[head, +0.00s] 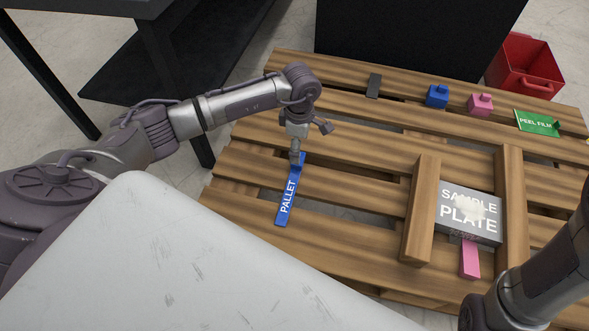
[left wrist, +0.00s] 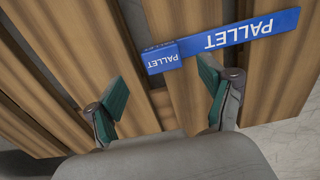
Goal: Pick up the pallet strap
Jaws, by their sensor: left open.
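The pallet strap (head: 287,202) is a blue strip with white "PALLET" lettering, lying across the slats of the wooden pallet (head: 345,240). It has a small raised block at its far end, also lettered. My left gripper (head: 297,158) is above that end in the head view and partly hides it. In the left wrist view, the strap (left wrist: 245,35) lies beyond the fingertips. My left gripper (left wrist: 160,90) is open there, with green-padded fingers apart and nothing between them but slats. The block end (left wrist: 162,59) is just ahead of the gap. My right gripper is not visible; only part of that arm shows.
A grey sample plate block (head: 468,217) sits between two raised wooden bars, with a pink tab (head: 470,259) below. A dark piece (head: 374,85), blue block (head: 437,96), pink block (head: 480,104) and green peel film (head: 537,122) lie along the back. A red crate (head: 525,65) stands behind.

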